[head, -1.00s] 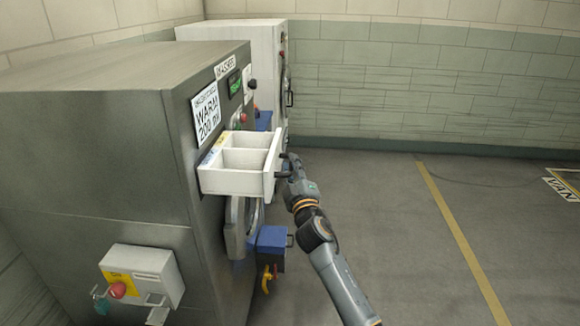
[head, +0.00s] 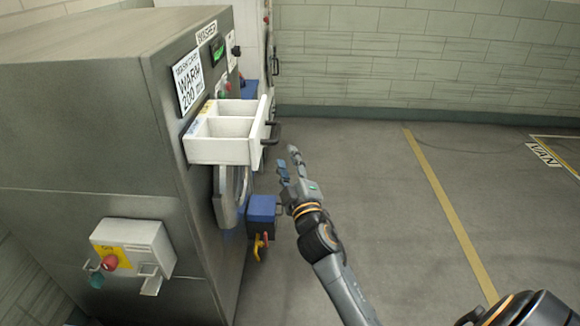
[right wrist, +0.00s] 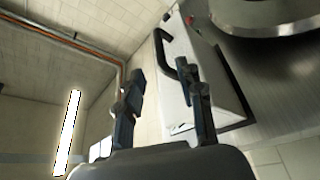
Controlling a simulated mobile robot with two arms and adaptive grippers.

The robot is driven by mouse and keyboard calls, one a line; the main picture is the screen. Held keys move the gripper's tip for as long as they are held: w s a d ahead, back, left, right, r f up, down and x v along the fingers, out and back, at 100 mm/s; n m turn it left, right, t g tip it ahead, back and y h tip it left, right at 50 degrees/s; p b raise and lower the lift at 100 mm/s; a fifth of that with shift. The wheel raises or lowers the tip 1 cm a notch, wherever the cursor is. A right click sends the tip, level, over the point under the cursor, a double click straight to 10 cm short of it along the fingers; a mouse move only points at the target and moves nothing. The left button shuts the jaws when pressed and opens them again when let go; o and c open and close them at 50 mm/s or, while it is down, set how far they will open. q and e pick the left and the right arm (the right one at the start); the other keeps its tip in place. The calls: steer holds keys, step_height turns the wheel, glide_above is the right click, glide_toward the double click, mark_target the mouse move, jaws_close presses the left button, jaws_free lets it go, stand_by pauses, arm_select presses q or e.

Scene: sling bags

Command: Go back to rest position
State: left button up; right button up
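My right gripper (head: 288,163) is in the head view, to the right of and below the washer's pulled-out white drawer (head: 220,151). It is apart from the drawer's dark handle (head: 270,133). In the right wrist view its two fingers (right wrist: 165,90) are spread with nothing between them, and the drawer handle (right wrist: 166,50) shows beyond them. The drawer stands open, with empty-looking compartments. My left gripper is not in view.
The floor (head: 380,200) to the right is clear, with a yellow line.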

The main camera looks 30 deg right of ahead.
steer(key=shift+v, duration=0.85)
steer(key=a+f+g+y, duration=0.3)
steer(key=f+g, duration=0.2)
steer(key=f, duration=1.8)
steer(key=s+a+f+m+g, duration=0.15)
steer(key=s+f, duration=0.25)
steer(key=f, duration=0.5)
steer(key=s+a+f+m+g, duration=0.1)
steer(key=s+a+f+g, duration=0.1)
steer(key=s+f, duration=0.45)
steer(key=s+f+m+g, duration=0.1)
steer(key=s+f+g, duration=0.2)
steer(key=s+f, duration=0.6)
steer(key=s+a+f+m+g+y, duration=0.1)
steer(key=s+f+g, duration=0.3)
steer(key=s, duration=1.3)
steer(key=s+a+f+m+g+y, duration=0.1)
steer(key=s+f+g, duration=0.2)
steer(key=s+f, duration=1)
steer(key=shift+s+a+f+m, duration=0.25)
steer(key=shift+f+m, duration=0.1)
